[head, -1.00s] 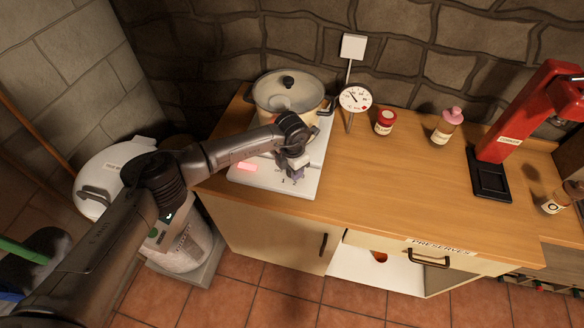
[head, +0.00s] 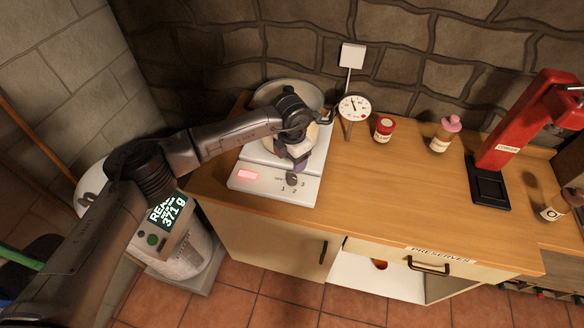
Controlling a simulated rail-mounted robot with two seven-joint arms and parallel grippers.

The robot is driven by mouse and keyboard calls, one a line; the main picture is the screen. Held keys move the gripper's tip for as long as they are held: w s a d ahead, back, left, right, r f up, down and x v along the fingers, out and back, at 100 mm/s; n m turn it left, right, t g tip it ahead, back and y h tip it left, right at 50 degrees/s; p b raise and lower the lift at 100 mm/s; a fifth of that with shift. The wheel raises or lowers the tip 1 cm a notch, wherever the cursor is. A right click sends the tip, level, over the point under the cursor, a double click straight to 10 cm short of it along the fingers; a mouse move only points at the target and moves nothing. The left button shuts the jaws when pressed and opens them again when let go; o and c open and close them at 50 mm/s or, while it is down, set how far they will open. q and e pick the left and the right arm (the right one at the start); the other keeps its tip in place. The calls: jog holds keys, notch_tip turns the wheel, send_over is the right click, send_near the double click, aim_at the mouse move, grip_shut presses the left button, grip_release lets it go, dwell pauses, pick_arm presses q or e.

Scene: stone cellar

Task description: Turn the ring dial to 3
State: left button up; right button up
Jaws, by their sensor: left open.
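The ring dial (head: 291,179) is a small dark knob on the sloped front of the white hob (head: 262,196). The marks 1, 2 and 3 and some small lettering stand around it; I cannot read which one it points at. My left gripper (head: 300,164) hangs just above and behind the dial, fingers downward and open. I cannot tell whether it touches the dial. My left arm hides much of the pot (head: 275,90) on the hob. My right gripper is not in view.
A dial thermometer (head: 354,108) stands beside the pot. A red-lidded jar (head: 384,129), a pink-capped bottle (head: 443,134) and a red press (head: 528,125) stand farther right. The wooden counter (head: 390,185) is clear in the middle. A canister with a green display (head: 168,212) stands left, below the counter.

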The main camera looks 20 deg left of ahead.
pick_arm(q)
notch_tip(320, 180, up, 5)
send_over(292, 178)
jog(key=shift+w, duration=0.1)
dwell(0.4)
notch_tip(292, 178, down, 12)
jog(key=m+b, duration=0.5)
jog(key=m, duration=1.7)
jog(key=shift+b, duration=0.35)
jog(key=shift+f, duration=0.95)
